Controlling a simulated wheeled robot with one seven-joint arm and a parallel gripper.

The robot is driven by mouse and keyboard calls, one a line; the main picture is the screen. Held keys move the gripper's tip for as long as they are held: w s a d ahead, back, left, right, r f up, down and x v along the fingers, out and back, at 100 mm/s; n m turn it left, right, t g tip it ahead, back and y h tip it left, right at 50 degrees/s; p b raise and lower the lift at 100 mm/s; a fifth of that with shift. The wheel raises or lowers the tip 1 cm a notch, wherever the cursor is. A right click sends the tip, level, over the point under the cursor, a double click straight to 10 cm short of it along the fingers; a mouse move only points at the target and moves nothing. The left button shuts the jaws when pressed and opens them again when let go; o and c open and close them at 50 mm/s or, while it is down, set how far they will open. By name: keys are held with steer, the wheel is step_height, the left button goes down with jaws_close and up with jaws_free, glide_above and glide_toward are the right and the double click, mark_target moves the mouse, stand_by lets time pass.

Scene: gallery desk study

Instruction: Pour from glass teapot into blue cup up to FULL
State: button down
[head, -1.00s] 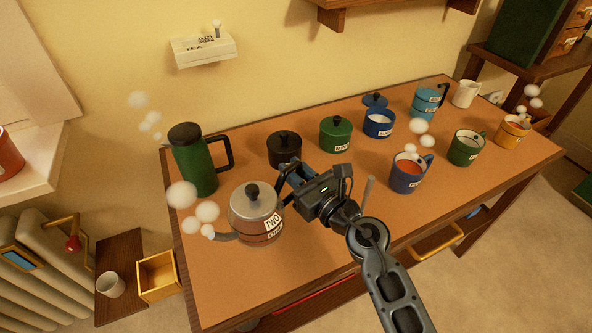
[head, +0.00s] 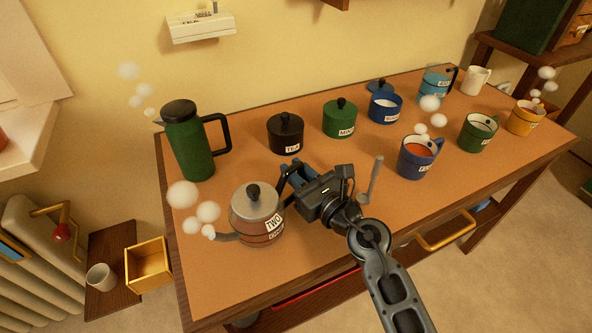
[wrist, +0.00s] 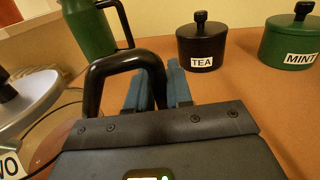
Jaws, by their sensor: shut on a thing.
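The blue cup (head: 410,165) stands apart, to the right of my gripper. It has a label starting with F and holds reddish liquid, with white steam puffs above.
A green flask (head: 190,145) stands behind the teapot. A black TEA pot (head: 286,136), a green MINT pot (head: 340,121) and a blue pot (head: 385,110) line the back. A green cup (head: 477,135) and an orange cup (head: 524,119) stand at right.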

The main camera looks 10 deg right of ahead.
steer(key=shift+f+b, duration=0.5)
steer(key=shift+f, duration=0.05)
steer(key=c, duration=0.9)
jaws_free()
steer(key=shift+c, duration=0.2)
steer(key=shift+f, duration=0.1)
steer(key=shift+v, duration=4)
